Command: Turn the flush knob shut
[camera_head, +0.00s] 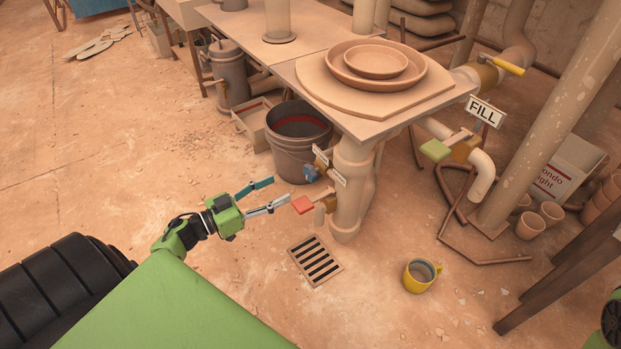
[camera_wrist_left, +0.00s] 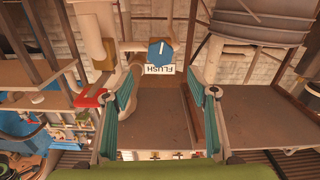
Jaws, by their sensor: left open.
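The flush knob (camera_head: 311,173) is a small blue knob on the pipework under the table corner. In the left wrist view it is a blue faceted knob (camera_wrist_left: 160,52) with a white line running nearly upright. A white FLUSH label (camera_wrist_left: 158,69), upside down, sits just below it. My left gripper (camera_head: 279,192) is open and empty, its fingers pointing at the pipework a short way from the knob. In the left wrist view the two teal fingers (camera_wrist_left: 160,90) stand wide apart, with the knob centred beyond their tips and not touched. My right gripper is out of view.
A red-handled valve (camera_head: 303,204) sits just below the knob, close to my left fingers. A dark bucket (camera_head: 292,150) stands behind. A floor grate (camera_head: 315,261) and yellow mug (camera_head: 413,277) lie in front. A green-handled valve (camera_head: 435,150) is right, by the FILL sign (camera_head: 485,112).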

